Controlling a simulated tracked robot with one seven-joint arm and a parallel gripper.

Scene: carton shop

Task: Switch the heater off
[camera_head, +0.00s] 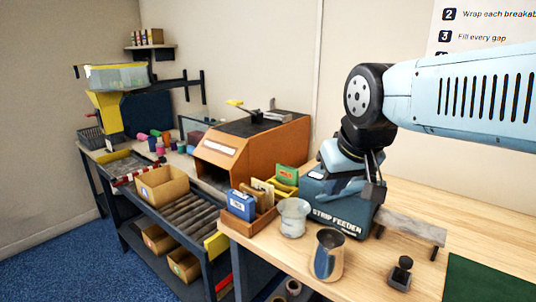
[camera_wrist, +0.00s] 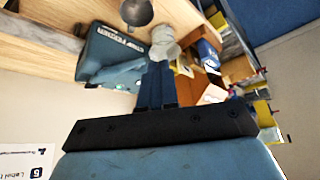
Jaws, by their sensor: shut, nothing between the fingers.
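No thing in view is labelled as a heater. The orange-brown box machine (camera_head: 255,145) with a dark top and an open front over the rollers may be it; a yellow-tipped lever (camera_head: 236,103) and grey metal parts sit on top. I cannot make out a switch or its setting. My gripper (camera_head: 374,180) is to the right of this machine, in front of or above the teal strip feeder (camera_head: 335,205). In the wrist view my gripper (camera_wrist: 158,68) has its fingers together and empty, pointing towards the glass jar (camera_wrist: 164,44).
The jar (camera_head: 294,217), a metal jug (camera_head: 327,254) and a dark stamp-like tool (camera_head: 401,272) stand on the wooden bench (camera_head: 375,290). A tray of small boxes (camera_head: 250,206) is at its left end. A roller conveyor (camera_head: 187,209) carries an open carton (camera_head: 162,186).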

